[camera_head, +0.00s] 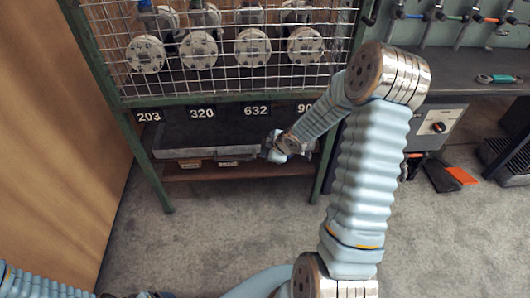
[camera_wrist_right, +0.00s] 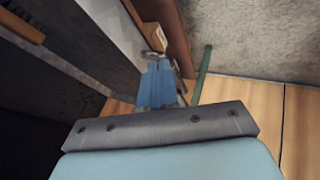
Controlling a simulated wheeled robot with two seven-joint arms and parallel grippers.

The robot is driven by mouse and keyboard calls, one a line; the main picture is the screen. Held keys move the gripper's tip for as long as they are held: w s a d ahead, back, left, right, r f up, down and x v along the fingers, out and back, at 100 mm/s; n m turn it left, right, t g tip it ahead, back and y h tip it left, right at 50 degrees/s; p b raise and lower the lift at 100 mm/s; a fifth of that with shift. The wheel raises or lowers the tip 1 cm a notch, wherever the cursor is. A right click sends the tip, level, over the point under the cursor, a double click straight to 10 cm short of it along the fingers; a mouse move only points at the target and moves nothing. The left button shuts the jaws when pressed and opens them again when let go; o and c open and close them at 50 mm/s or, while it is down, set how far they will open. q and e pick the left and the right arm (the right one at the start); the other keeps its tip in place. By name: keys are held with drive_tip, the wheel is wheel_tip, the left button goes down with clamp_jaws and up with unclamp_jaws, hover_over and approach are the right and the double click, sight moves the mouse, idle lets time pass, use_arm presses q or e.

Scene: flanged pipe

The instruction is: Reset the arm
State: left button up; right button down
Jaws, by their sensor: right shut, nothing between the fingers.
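My right arm reaches from the bottom of the head view up and over to the lower shelf of the green-framed rack (camera_head: 120,104). Its gripper (camera_head: 268,153) is at the front edge of that shelf, right of centre, small and partly hidden by its own wrist. The right wrist view shows the gripper (camera_wrist_right: 155,45) shut with nothing between the fingers, beside a long grey wall and a brown edge. Whether it touches the shelf cannot be told. Part of my left arm shows at the lower left corner; its gripper is not seen.
Several flanged pipes (camera_head: 252,48) stand behind wire mesh above number labels (camera_head: 202,113). A long grey bin (camera_head: 180,154) sits on the lower shelf (camera_head: 205,174). A dark workbench (camera_head: 470,72) with hanging tools is at right. The grey floor (camera_head: 215,235) before the rack is clear.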

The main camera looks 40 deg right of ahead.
drive_tip(key=a+p+v, duration=0.1)
drive_tip(key=p+v, duration=0.3)
drive_tip(key=v, duration=0.4)
drive_tip(key=s+a+f+m+g+y, duration=0.1)
drive_tip(key=a+f+m+y, duration=0.15)
drive_tip(key=a+f, duration=0.4)
drive_tip(key=s+a+f+m+g+y, duration=0.1)
drive_tip(key=a+f+m+g, duration=0.15)
drive_tip(key=a, duration=0.65)
drive_tip(key=s+a+f+m+g, duration=0.3)
drive_tip(key=s+a+f+m, duration=0.4)
drive_tip(key=s+a+f, duration=0.2)
drive_tip(key=s+a, duration=0.2)
drive_tip(key=s, duration=0.1)
drive_tip(key=shift+a, duration=0.4)
drive_tip(key=shift+s, duration=0.1)
